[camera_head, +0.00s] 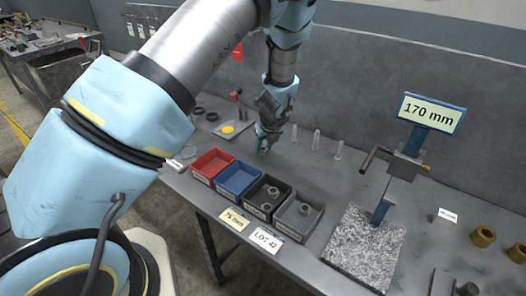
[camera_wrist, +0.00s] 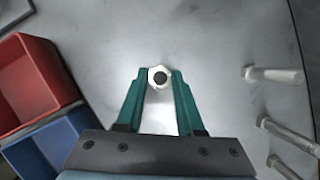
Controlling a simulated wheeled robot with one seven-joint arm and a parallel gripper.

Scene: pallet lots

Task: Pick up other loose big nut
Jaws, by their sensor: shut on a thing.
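A big nut (camera_wrist: 158,77), a pale metal hexagon with a dark hole, sits between the tips of my gripper (camera_wrist: 158,84) in the wrist view. The green fingers touch it on both sides and are shut on it. In the head view my gripper (camera_head: 263,148) is low over the bench behind the blue bin, and the nut is hidden there. A nut-like grey piece (camera_head: 272,191) lies in the black bin, and another (camera_head: 304,209) lies in the grey bin.
The red bin (camera_head: 212,152), blue bin (camera_head: 229,192), black bin (camera_head: 251,212) and grey bin (camera_head: 285,229) stand in a row. Several bolts (camera_wrist: 272,75) are right of my gripper. A gauge stand (camera_head: 381,207) rises from a speckled plate (camera_head: 345,260).

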